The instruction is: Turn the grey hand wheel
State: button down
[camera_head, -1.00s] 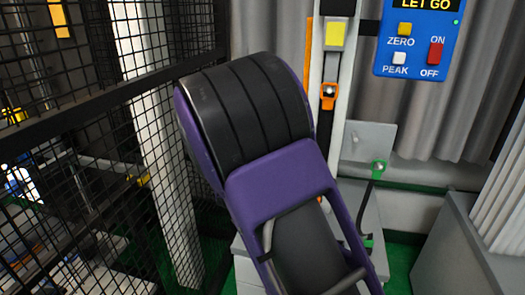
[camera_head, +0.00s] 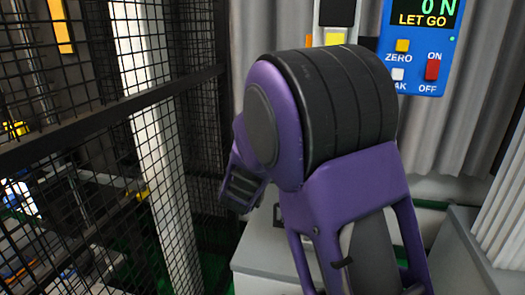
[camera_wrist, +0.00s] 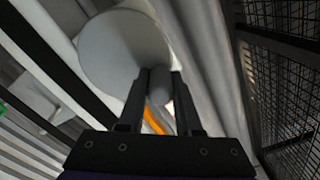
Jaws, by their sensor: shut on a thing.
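The grey hand wheel (camera_wrist: 112,48) shows in the wrist view as a pale round disc at the upper left, just beyond my fingertips. My gripper (camera_wrist: 158,82) is shut on a grey rounded handle (camera_wrist: 160,90) that stands out near the wheel's lower right edge. The handle sits between the two dark fingers. In the head view, my purple and black arm fills the middle and hides the wheel and the gripper's fingers.
A blue control panel (camera_head: 418,75) at the upper right of the head view reads "0 N" and "LET GO". Black mesh fencing (camera_head: 110,110) stands close on the left. A grey cabinet (camera_head: 470,255) is at the lower right.

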jog(key=shift+s+d+r+m, duration=0.25)
jog(key=shift+d+m, duration=0.4)
jog(key=shift+m, duration=1.1)
jog(key=shift+s+d+r+m, duration=0.1)
jog(key=shift+d+r+m, duration=0.4)
jog(key=shift+m, duration=1.2)
jog(key=shift+s+d+r+m, duration=0.2)
jog(key=shift+d+m, duration=0.6)
jog(key=shift+m, duration=0.95)
jog(key=shift+f, duration=0.1)
jog(key=c, duration=0.6)
grip_release()
jog(key=shift+d, duration=0.1)
jog(key=shift+f, duration=0.1)
